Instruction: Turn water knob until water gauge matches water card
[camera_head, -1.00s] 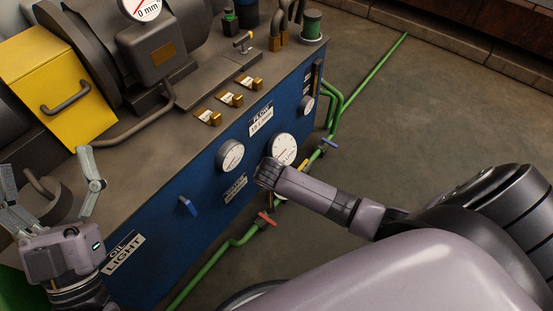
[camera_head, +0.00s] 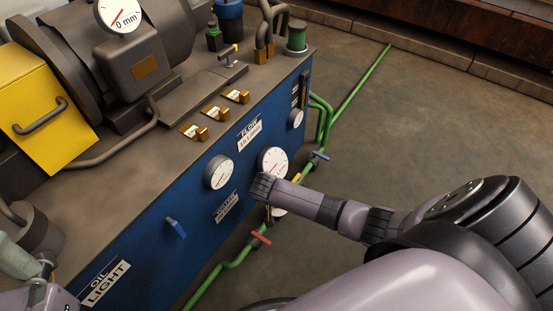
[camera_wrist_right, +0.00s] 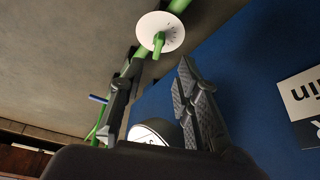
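I cannot read which is the water gauge. A small card (camera_head: 227,206) below the left gauge seems to say water; its value is too small to read. A white disc with a green handle (camera_wrist_right: 160,33) shows beyond the fingers in the right wrist view; I cannot tell if it is the water knob. My right gripper (camera_wrist_right: 160,95) is open and empty, just in front of the panel below the right gauge. My left gripper (camera_head: 38,292) is mostly cut off at the lower left.
A blue lever (camera_head: 175,228) sticks out of the panel. Green pipes (camera_head: 228,265) with a red handle (camera_head: 261,238) and a blue handle (camera_head: 320,156) run beside it. The floor at right is clear.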

